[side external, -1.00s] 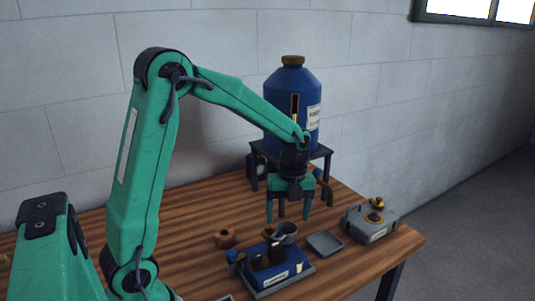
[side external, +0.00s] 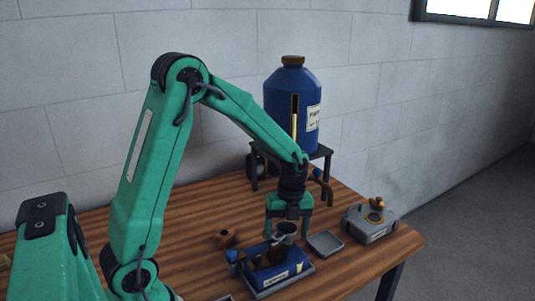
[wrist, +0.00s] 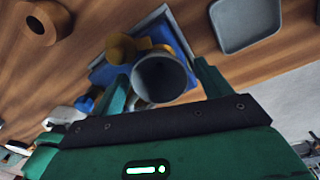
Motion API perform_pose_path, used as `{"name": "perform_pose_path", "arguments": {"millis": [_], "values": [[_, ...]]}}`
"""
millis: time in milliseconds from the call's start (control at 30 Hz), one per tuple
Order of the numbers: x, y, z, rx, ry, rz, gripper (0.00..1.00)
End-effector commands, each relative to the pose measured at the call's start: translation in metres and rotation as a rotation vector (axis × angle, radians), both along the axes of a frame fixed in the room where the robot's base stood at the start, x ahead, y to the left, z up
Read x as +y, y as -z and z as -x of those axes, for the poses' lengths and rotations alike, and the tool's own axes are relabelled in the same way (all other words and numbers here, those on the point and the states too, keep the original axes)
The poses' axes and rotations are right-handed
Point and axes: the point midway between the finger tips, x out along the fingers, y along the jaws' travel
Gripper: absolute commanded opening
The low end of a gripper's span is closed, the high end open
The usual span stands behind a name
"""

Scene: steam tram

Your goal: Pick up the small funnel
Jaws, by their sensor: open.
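The small funnel (side external: 286,229) is a grey cone, wide mouth up, at the back of a blue holder (side external: 282,279) on the wooden table. In the wrist view the funnel (wrist: 160,80) lies between my two green fingers, its open mouth facing the camera. My gripper (side external: 287,232) is open above the holder, pointing down. It also shows in the wrist view (wrist: 161,70), one finger on each side of the funnel, closer to the left finger. I cannot tell whether a finger touches it. The funnel's lower end is hidden.
Brown and brass-coloured pieces stand in the holder close to the funnel. A grey box (side external: 371,224) and a blue tank (side external: 287,95) on a black stand are behind.

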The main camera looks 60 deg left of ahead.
Motion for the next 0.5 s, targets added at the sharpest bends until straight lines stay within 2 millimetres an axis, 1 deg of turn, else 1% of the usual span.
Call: {"name": "perform_pose_path", "arguments": {"millis": [200,267,300,433,467,500], "values": [[0.0,-0.0003,-0.0001,0.0,0.0,0.0,0.77],[0.0,-0.0003,-0.0001,0.0,0.0,0.0,0.67],[0.0,-0.0004,-0.0001,0.0,0.0,0.0,0.59],[0.0,-0.0004,0.0,0.0,0.0,0.0,0.34],[0.0,-0.0003,0.0,0.0,0.0,0.0,0.31],[-0.0001,-0.0003,0.0001,0.0,0.0,0.0,0.31]]}}
